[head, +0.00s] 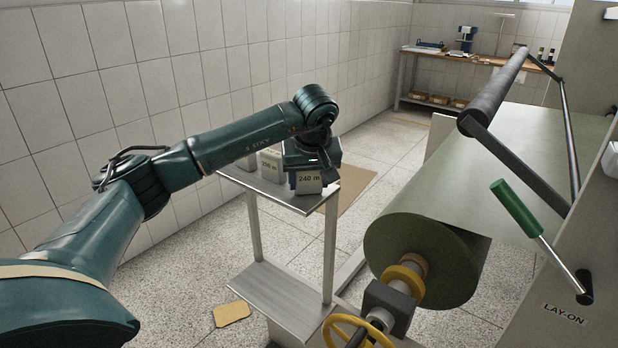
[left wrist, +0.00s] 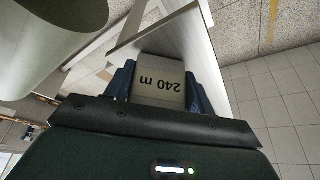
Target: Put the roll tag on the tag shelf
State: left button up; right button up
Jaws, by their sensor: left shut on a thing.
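The roll tag (head: 308,181) is a pale grey block marked "240 m". It is between the fingers of my left gripper (head: 306,176), which is shut on it. In the left wrist view the tag (left wrist: 161,86) sits upside down between two blue fingers of the gripper (left wrist: 160,80). The tag shelf (head: 262,188) is the metal top of a two-level stand. The held tag is at the right end of this top; I cannot tell whether it touches. The shelf also shows in the left wrist view (left wrist: 185,35). My right gripper is out of view.
Another pale tag (head: 270,166), marked with a number, stands on the shelf to the left of my gripper. A large green roll (head: 425,255) with a yellow handwheel (head: 358,333) is at the right. A yellow pad (head: 232,314) lies on the floor. A tiled wall is behind.

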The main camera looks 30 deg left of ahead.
pick_arm(q)
jog(key=o, duration=1)
jog(key=shift+f, duration=0.1)
